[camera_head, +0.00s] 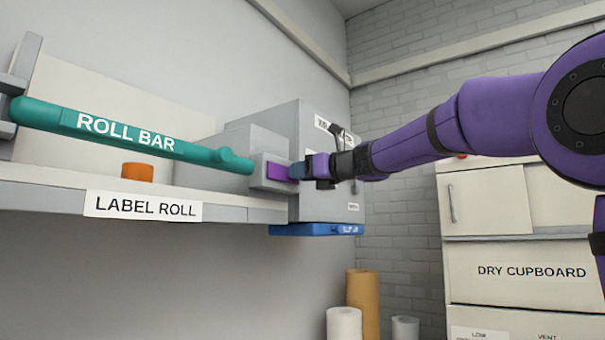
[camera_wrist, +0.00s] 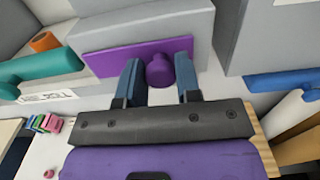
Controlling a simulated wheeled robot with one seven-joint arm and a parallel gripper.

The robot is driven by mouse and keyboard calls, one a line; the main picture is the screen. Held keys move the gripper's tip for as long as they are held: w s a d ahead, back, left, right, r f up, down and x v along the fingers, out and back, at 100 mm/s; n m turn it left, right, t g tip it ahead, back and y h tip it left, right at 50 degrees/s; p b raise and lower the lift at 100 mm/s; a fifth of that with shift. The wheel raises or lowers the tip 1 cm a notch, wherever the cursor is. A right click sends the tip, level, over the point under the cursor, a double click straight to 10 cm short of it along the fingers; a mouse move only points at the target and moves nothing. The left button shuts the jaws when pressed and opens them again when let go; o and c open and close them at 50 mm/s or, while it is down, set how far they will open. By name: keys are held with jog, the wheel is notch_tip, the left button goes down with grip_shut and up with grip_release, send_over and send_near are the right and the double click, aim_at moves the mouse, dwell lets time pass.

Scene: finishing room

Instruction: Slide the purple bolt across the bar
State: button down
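The purple bolt (camera_wrist: 160,68) shows in the wrist view as a round knob on a flat purple plate, set on the face of a grey block. In the head view its purple plate (camera_head: 281,172) shows at the right of the teal roll bar's end. The teal roll bar (camera_head: 125,135) runs along the shelf to the grey block. My gripper (camera_wrist: 160,80) is at the bolt, with one blue finger on each side of the knob. The fingers stand apart, with what look like narrow gaps to the knob. In the head view the knob is hidden by my gripper (camera_head: 303,171).
A shelf edge labelled LABEL ROLL (camera_head: 143,206) lies under the bar, with an orange cylinder (camera_head: 137,172) on it. A grey cabinet (camera_head: 325,140) stands just behind the gripper, with a blue bar (camera_head: 305,230) below. A dry cupboard (camera_head: 525,272) is at right.

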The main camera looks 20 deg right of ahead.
jog(key=shift+s+a, duration=0.55)
jog(key=shift+a, duration=0.25)
jog(key=shift+s+a, duration=0.6)
jog(key=shift+a, duration=0.2)
jog(key=shift+s+a, duration=0.55)
jog(key=shift+a, duration=0.25)
jog(key=c, duration=0.8)
grip_release()
jog(key=shift+s+a, duration=0.1)
jog(key=shift+s+d, duration=0.15)
jog(key=shift+d, duration=0.05)
send_near(276, 170)
jog(key=v, duration=0.4)
jog(key=shift+s, duration=0.15)
